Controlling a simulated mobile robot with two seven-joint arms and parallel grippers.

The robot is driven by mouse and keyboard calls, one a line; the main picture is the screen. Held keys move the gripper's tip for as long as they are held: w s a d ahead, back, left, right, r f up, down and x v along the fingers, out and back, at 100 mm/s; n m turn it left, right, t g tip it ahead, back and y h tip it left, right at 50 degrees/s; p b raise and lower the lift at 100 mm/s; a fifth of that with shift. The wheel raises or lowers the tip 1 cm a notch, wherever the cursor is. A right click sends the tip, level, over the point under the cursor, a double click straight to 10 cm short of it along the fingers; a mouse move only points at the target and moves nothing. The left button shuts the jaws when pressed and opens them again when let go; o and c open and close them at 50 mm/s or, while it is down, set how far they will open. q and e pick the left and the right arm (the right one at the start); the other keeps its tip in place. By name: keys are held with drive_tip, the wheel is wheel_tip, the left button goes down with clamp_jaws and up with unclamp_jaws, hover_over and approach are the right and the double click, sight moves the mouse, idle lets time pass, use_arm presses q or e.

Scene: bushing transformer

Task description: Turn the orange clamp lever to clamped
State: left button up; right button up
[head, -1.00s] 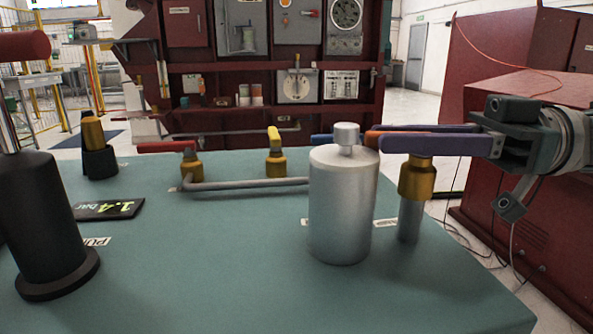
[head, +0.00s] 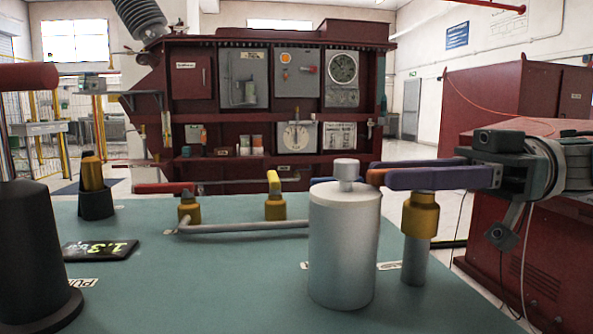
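The orange clamp lever (head: 374,177) shows only as a small orange end behind the silver cylinder's right side, above a brass valve body (head: 420,214) on a grey post. My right gripper (head: 380,172) comes in from the right, level, with one purple finger on the near side of the lever and one on the far side. The near finger hides most of the lever. I cannot tell whether the fingers press on it. My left gripper is not in view.
A silver cylinder (head: 343,250) stands just left of the fingertips on the green table (head: 220,285). Behind are a red-handled valve (head: 189,209), a yellow-handled valve (head: 274,207) and a pipe (head: 245,226). A black display (head: 100,250) and black pump (head: 35,250) are left.

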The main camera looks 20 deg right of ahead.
drive_tip(key=shift+o, duration=1.4)
drive_tip(key=b+v, duration=0.2)
drive_tip(key=v, duration=0.8)
